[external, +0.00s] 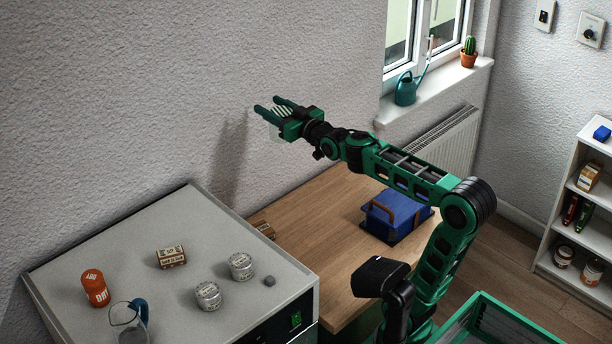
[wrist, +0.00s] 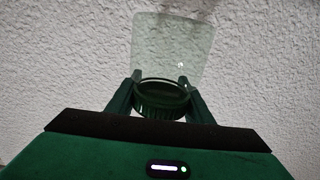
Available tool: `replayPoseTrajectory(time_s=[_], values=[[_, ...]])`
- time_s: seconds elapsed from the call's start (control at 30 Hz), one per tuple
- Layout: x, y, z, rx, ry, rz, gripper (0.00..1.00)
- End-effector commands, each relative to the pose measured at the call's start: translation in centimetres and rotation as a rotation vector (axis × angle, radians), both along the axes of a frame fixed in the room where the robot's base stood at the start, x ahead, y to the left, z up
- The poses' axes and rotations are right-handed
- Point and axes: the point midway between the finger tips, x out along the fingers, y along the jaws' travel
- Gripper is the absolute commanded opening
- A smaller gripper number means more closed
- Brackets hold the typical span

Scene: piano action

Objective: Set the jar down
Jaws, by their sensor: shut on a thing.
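My gripper (external: 269,107) is raised in front of the textured wall, well above the wooden counter. In the wrist view, its fingers (wrist: 160,79) are closed on both sides of a clear glass jar (wrist: 165,45) at its dark green ribbed lid (wrist: 160,98). The jar's transparent body extends beyond the fingers, and it looks empty. In the external view, a striped lid (external: 283,112) shows between the fingers, and the glass is hard to make out against the wall. The jar touches no surface that I can see.
The wooden counter (external: 320,220) holds a blue box with brown handles (external: 397,212) and a small brown box. The grey cabinet top (external: 190,220) holds two tins, an orange bottle (external: 95,288), a small carton and a glass jug (external: 128,320). Bare wood lies left of the blue box.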

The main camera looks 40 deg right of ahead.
Motion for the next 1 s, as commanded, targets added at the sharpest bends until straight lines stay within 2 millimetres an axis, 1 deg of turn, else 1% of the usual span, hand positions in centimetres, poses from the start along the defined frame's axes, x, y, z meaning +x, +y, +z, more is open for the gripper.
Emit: replayPoseTrajectory(time_s=[0.03, 0.17, 0.2, 0.33, 0.47, 0.5, 0.57, 0.6, 0.67, 0.7, 0.77, 0.8, 0.87, 0.9, 0.97, 1.0], values=[[0.0, 0.0, 1.3, 0.0, -0.005, 0.0, 0.06], [0.0, 0.0, 3.7, 0.0, -0.005, 0.0, 0.06], [0.2, 0.8, 3.4, -0.001, 0.001, 0.018, 0.06], [0.6, 3.4, 3.3, -0.004, 0.003, 0.079, 0.06], [0.8, 6.7, 3.2, -0.007, 0.005, 0.156, 0.06], [0.8, 8.1, 3.3, -0.008, 0.005, 0.189, 0.06], [0.8, 10.0, 3.2, -0.009, 0.006, 0.234, 0.06], [0.8, 11.6, 3.2, -0.01, 0.007, 0.272, 0.06], [0.6, 14.2, 3.1, -0.011, 0.009, 0.334, 0.06], [0.3, 16.0, 3.1, -0.012, 0.009, 0.376, 0.06], [-0.1, 18.7, 3.1, -0.013, 0.009, 0.442, 0.06], [-0.5, 20.6, 3.0, -0.014, 0.01, 0.489, 0.06], [-1.3, 23.3, 3.0, -0.015, 0.011, 0.558, 0.06], [-1.9, 25.1, 3.0, -0.014, 0.01, 0.604, 0.06], [-2.9, 27.7, 3.0, -0.013, 0.01, 0.673, 0.06], [-3.7, 29.4, 3.0, -0.012, 0.011, 0.721, 0.06]])
